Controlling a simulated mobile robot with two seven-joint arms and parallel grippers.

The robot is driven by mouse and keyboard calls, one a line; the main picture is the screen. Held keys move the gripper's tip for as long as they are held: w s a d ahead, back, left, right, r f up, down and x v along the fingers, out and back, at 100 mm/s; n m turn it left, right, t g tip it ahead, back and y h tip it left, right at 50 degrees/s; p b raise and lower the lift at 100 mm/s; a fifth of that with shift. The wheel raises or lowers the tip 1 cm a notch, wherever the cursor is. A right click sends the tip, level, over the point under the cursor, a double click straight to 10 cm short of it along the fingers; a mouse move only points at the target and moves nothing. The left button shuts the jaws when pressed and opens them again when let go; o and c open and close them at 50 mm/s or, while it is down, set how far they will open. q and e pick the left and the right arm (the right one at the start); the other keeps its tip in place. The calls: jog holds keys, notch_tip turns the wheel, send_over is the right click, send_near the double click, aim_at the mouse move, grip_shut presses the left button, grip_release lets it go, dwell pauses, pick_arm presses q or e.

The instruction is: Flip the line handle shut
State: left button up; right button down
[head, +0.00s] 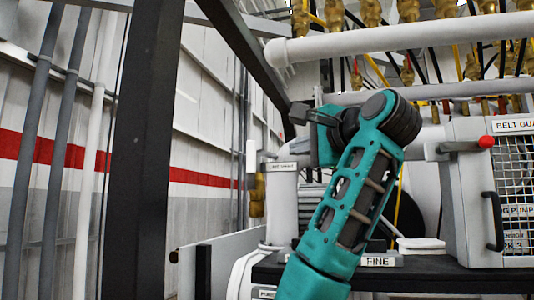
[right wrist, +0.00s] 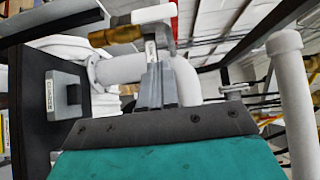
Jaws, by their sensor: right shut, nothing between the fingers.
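The line handle (head: 252,160) is a lever with a white grip on a brass valve (head: 257,195), left of centre in the head view. In that view the grip stands upright above the brass. The handle (right wrist: 153,14) and the brass valve (right wrist: 115,36) also show at the top of the right wrist view. My right gripper (head: 298,113) is shut and empty, above and to the right of the handle. In the wrist view its grey fingers (right wrist: 155,78) lie together, apparently apart from the grip. My left gripper is not in view.
A labelled white pipe (head: 283,195) stands right of the valve. A dark post (head: 145,160) rises at the left. A thick white pipe (head: 410,34) crosses above. A caged belt guard (head: 475,190) and a red knob (head: 486,141) are at the right.

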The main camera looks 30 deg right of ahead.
aim_at(251, 165)
jog(key=w+a, duration=0.2)
jog(key=w, duration=0.6)
jog(key=shift+w, duration=0.25)
jog(key=shift+a, duration=0.1)
